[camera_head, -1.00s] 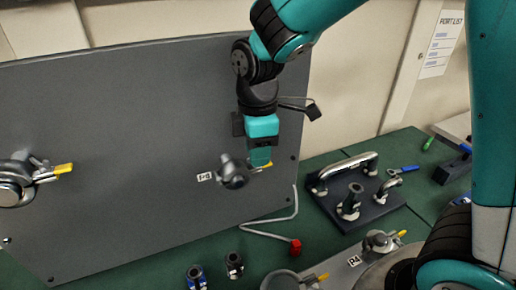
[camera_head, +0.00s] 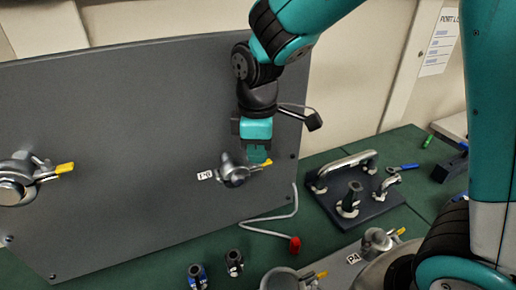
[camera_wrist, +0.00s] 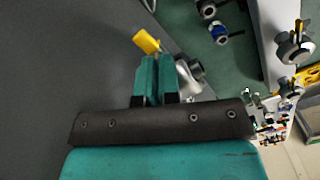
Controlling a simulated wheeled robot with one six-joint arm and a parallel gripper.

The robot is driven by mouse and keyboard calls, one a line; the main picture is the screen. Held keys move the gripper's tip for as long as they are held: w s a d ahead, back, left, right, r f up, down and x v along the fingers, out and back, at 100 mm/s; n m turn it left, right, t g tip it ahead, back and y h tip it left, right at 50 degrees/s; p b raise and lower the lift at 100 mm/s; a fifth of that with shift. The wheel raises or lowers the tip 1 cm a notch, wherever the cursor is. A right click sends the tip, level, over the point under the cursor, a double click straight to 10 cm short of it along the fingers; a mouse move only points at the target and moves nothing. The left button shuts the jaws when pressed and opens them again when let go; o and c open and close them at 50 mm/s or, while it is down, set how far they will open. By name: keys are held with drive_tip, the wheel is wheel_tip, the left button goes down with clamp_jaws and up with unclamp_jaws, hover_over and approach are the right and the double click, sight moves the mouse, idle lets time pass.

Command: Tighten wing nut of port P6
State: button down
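Port P6 (camera_head: 232,172) is a silver clamped fitting on the dark grey upright panel, with a white P6 label (camera_head: 204,175) to its left. Its yellow wing nut (camera_head: 267,162) sticks out at the right. My gripper (camera_head: 258,158) points down at the wing nut and hides part of it. In the wrist view, the two teal fingers (camera_wrist: 157,60) are close together with a narrow gap. The yellow part (camera_wrist: 146,42) shows just past the left fingertip and the silver clamp (camera_wrist: 188,72) to the right. I cannot tell whether the fingers touch or grip the nut.
Another clamped port (camera_head: 15,185) with a yellow nut is at the panel's left. On the green bench lie a red-ended cable (camera_head: 295,244), two small fittings, port P4 (camera_head: 378,241) and a dark plate (camera_head: 370,207) with a handle. My arm comes from the upper right.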

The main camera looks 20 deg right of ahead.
drive_tip(key=shift+m, duration=0.7)
drive_tip(key=c, duration=1.3)
unclamp_jaws()
